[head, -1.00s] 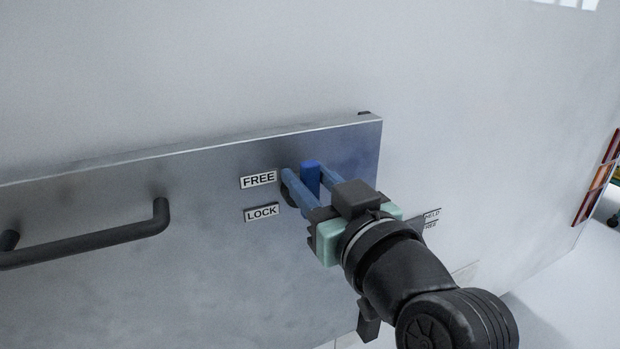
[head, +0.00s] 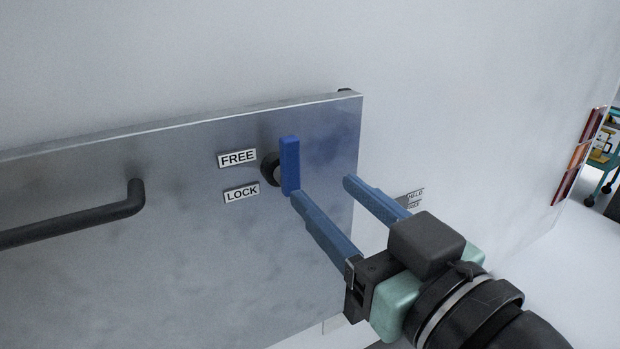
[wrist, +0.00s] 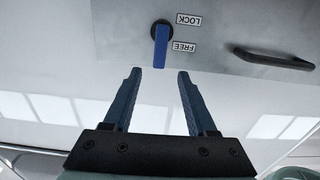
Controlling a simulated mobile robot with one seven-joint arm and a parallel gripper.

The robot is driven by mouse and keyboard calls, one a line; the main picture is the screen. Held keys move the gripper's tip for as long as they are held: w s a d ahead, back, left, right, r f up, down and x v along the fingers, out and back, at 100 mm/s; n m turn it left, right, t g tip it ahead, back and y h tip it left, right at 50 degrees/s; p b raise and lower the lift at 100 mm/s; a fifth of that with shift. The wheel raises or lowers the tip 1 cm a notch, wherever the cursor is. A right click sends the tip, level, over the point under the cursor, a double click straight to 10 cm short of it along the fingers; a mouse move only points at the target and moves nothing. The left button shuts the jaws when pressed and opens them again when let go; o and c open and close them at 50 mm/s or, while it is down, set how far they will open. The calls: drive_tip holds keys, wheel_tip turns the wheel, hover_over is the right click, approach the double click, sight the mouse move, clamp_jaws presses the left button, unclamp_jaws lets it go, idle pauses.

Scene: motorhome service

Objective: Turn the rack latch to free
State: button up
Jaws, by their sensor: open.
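The rack latch is a blue bar handle (head: 289,165) on a dark round pivot (head: 271,168), on the grey metal panel. The handle stands upright, its free end pointing up on the side of the FREE label (head: 237,158). The LOCK label (head: 241,193) is below. In the inverted wrist view the handle (wrist: 160,48) points down from the pivot, toward the FREE end. My gripper (head: 323,188) is open and empty, in front of the panel and right of the handle in the head view. In the wrist view the handle lies beyond the gap between the fingertips (wrist: 159,72), apart from them.
A black bar handle (head: 75,222) is fixed to the panel (head: 190,265) at the left. A pale wall surrounds the panel. Small labels (head: 409,198) are on the wall beyond my gripper. A cart (head: 603,160) stands at the far right.

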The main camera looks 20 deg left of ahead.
drive_tip(key=shift+v, duration=1.2)
